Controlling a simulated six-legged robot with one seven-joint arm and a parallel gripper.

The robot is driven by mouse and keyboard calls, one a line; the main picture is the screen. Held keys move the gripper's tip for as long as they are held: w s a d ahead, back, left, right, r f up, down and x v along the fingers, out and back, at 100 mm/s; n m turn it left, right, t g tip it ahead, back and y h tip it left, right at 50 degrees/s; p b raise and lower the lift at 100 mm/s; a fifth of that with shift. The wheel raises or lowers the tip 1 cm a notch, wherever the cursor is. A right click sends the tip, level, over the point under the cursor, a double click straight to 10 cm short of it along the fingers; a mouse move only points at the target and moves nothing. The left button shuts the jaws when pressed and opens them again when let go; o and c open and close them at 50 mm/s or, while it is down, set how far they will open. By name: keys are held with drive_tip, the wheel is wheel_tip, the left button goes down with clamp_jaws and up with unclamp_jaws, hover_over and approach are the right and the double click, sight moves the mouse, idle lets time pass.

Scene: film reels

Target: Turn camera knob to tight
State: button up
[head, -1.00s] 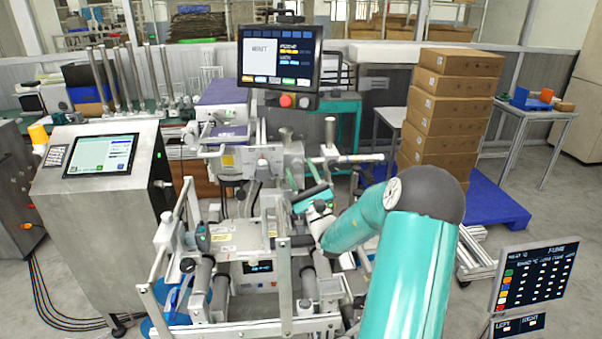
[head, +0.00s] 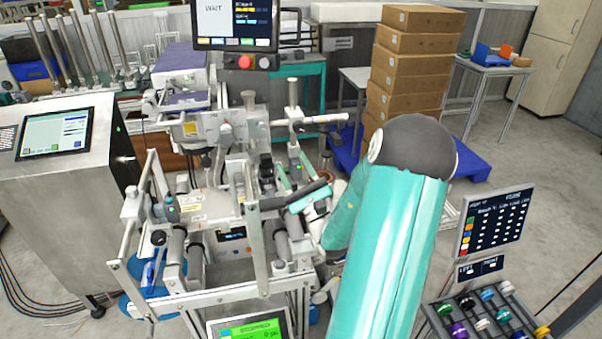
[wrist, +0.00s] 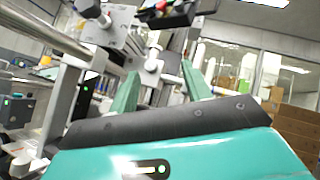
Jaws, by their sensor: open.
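My gripper (head: 291,163) is open, with its two teal fingers pointing up and away toward the labelling machine (head: 220,130). It also shows in the wrist view (wrist: 160,72), where the fingers stand apart with nothing held between them. A pale round fitting on a post (wrist: 153,66) shows in the gap between the fingers, beyond their tips. I cannot tell if it is the camera knob. In the head view, a small dark cylinder (head: 266,168) sits on the machine just left of the fingers. No tight marking is readable.
The machine's upright metal bar (head: 254,225) and front rail stand left of my gripper. A monitor (head: 236,25) hangs above the machine. A control cabinet (head: 65,180) stands left, stacked cartons (head: 408,65) stand behind right, and a rack of coloured spools (head: 485,318) is at lower right.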

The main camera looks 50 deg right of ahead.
drive_tip(key=s, duration=0.3)
drive_tip(key=shift+a, duration=0.25)
idle(0.4)
